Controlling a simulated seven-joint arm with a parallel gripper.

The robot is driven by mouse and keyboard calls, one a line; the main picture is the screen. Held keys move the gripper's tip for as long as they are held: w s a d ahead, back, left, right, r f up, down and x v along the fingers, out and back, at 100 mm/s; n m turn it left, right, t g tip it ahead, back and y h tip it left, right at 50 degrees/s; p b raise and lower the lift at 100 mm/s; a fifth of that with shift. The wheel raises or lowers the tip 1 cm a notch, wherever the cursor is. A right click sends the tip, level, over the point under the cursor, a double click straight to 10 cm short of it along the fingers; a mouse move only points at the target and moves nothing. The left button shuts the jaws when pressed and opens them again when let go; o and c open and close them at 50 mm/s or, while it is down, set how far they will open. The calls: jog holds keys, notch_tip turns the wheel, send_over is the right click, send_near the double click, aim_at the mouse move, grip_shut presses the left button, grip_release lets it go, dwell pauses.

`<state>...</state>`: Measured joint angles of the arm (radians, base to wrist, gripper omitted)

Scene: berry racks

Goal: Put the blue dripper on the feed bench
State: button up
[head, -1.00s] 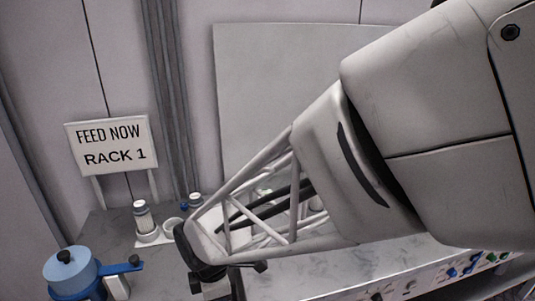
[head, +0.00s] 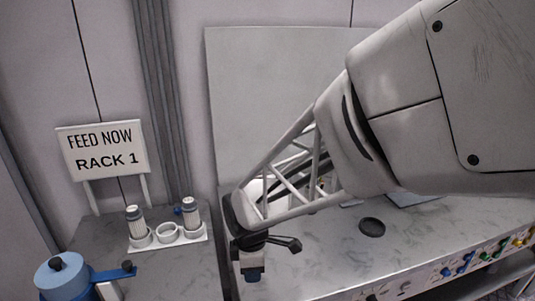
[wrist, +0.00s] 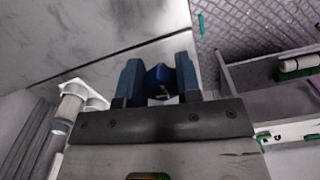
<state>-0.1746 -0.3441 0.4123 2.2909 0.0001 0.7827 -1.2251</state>
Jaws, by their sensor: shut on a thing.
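My gripper (head: 252,272) hangs pointing down near the gap between the dark left bench and the lighter right bench. In the wrist view its two fingers (wrist: 159,82) are shut on a dark blue piece (wrist: 160,75), which looks like the blue dripper. In the head view only a little dark blue shows at the fingertips, so most of the piece is hidden. The left bench (head: 185,265) stands beside a sign (head: 103,150) reading "FEED NOW RACK 1".
A white three-ring holder (head: 196,238) on the left bench has two capped bottles and an empty middle ring. A blue pot (head: 62,280) with a handle stands at front left. A black disc (head: 372,227) lies on the right bench (head: 330,250), whose front has coloured knobs.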

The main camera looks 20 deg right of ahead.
jog(key=d+m, duration=0.7)
jog(key=d, duration=1.9)
jog(key=shift+w+f, duration=0.25)
jog(key=shift+f, duration=1.05)
jog(key=shift+w+f, duration=0.25)
jog(key=shift+f, duration=1)
jog(key=shift+w, duration=0.15)
send_over(334, 235)
jog(key=shift+w+f, duration=0.15)
jog(key=shift+f, duration=0.6)
jog(key=shift+f, duration=1.75)
jog(key=shift+f, duration=0.1)
